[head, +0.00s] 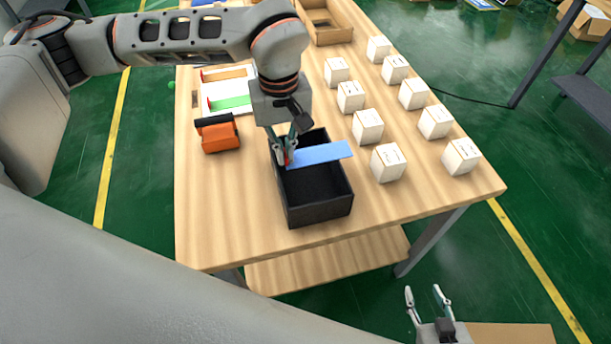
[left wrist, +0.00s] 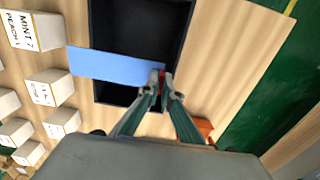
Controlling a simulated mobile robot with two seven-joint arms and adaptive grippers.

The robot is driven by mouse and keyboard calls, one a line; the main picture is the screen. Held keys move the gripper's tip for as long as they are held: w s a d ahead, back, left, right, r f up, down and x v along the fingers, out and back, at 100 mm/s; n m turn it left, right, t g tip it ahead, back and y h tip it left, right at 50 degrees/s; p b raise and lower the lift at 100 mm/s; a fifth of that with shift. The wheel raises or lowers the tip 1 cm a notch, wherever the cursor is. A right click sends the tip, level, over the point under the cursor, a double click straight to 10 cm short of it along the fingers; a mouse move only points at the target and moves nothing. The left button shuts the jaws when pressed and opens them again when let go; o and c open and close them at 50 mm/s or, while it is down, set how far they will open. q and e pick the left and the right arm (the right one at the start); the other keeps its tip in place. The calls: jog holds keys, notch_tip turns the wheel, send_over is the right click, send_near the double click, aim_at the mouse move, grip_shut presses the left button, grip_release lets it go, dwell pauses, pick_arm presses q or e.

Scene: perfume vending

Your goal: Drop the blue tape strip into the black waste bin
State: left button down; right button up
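The blue tape strip (head: 322,154) is a flat bar held level above the black waste bin (head: 318,213), crossing its opening and reaching past its right side in the head view. My left gripper (head: 284,159) is shut on the strip's left end. In the left wrist view the strip (left wrist: 112,66) sticks out to the left from the fingertips (left wrist: 162,77), over the dark bin (left wrist: 140,25). A small red spot shows at the fingertips. The visible part of the bin's inside looks empty. My right gripper (head: 428,300) is open and empty, low beside the table's front right.
Several white boxes (head: 388,163) stand in rows right of the bin. An orange and black object (head: 219,135) stands to its left, with white trays (head: 224,97) holding coloured strips behind it. A wooden tray (head: 330,25) is at the back. The table front (head: 240,240) is clear.

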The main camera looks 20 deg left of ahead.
pick_arm(q)
jog(key=c, duration=2.2)
grip_release()
notch_tip(320, 180, up, 12)
jog(key=shift+r, duration=0.1)
jog(key=shift+s, duration=0.1)
